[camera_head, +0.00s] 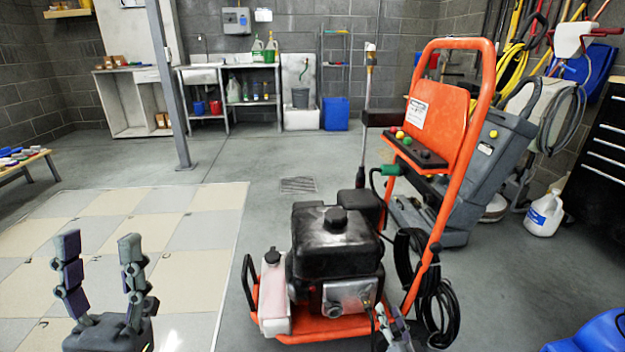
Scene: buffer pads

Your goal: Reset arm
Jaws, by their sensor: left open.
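My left gripper (100,262) is at the lower left, its two grey fingers upright and spread wide apart. Nothing is between them, and the tiled floor patch shows behind. A small grey piece at the bottom edge, in front of the orange machine, looks like a fingertip of my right gripper (395,328). The rest of it is out of the picture, so its opening cannot be told. Several coloured round pads (18,157) lie on a low wooden table (38,158) at the left edge, far from my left gripper.
An orange-framed pressure washer (335,245) with a black hose (440,305) stands close in front, right of centre. A blue object (595,335) fills the lower right corner. A grey post (172,90) stands at the left. The floor behind is mostly clear.

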